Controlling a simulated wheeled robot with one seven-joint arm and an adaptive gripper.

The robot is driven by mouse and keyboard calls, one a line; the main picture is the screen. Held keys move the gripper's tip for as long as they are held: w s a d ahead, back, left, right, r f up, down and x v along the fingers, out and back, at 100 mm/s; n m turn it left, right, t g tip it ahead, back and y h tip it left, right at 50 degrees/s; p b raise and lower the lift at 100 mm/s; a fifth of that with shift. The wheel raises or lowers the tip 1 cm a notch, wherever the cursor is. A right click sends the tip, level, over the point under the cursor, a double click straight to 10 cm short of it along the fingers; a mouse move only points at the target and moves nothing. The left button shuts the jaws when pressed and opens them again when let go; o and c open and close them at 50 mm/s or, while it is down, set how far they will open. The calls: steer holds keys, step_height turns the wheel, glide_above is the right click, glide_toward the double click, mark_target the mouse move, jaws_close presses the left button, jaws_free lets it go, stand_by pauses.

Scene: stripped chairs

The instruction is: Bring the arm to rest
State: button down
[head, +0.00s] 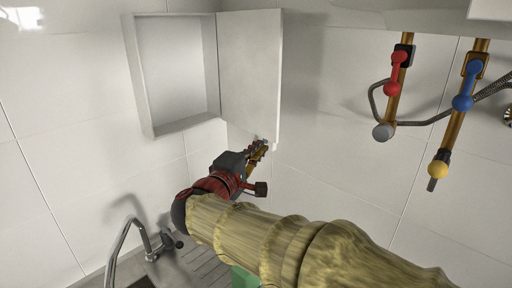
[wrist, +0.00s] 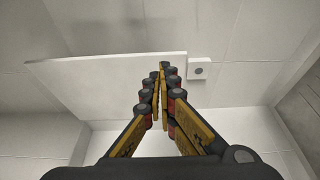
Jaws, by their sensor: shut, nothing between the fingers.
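My gripper (head: 260,147) is at the end of my arm, near the lower edge of an open white cabinet door (head: 250,75). In the wrist view my gripper (wrist: 161,68) has its fingers together, with nothing between them. The door (wrist: 100,88) shows there as a pale panel behind and to the left of the fingertips. I cannot tell whether the fingers touch it. The white wall cabinet (head: 146,80) is open and looks empty.
A curved metal faucet (head: 118,240) stands over a sink with a ribbed drainboard (head: 203,262) at the lower left. The tiled wall between is clear.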

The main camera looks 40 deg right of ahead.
stand_by(0.3)
steer(key=s+a+f+g+y, duration=0.2)
steer(key=s+f, duration=0.1)
steer(key=f, duration=0.4)
steer(key=s+a+f+m+g+y, duration=0.1)
steer(key=s+f+y, duration=0.25)
steer(key=f, duration=0.25)
steer(key=s+a+f+g+y, duration=0.2)
steer(key=s+f, duration=0.2)
steer(key=f, duration=0.3)
steer(key=s+a+f+m+y+b, duration=0.2)
steer(key=s+a+y, duration=0.2)
steer(key=a, duration=0.3)
steer(key=s+a+f+m+t+y+b, duration=0.1)
steer(key=s+a+f+m+y+b, duration=0.1)
steer(key=s+a, duration=0.4)
steer(key=shift+s+a+f+m+t+y+b, duration=0.3)
steer(key=shift+a+f+m+y+b, duration=0.15)
steer(key=shift+a+f+y, duration=0.5)
steer(key=shift+w+d+r, duration=0.1)
steer(key=shift+d, duration=0.15)
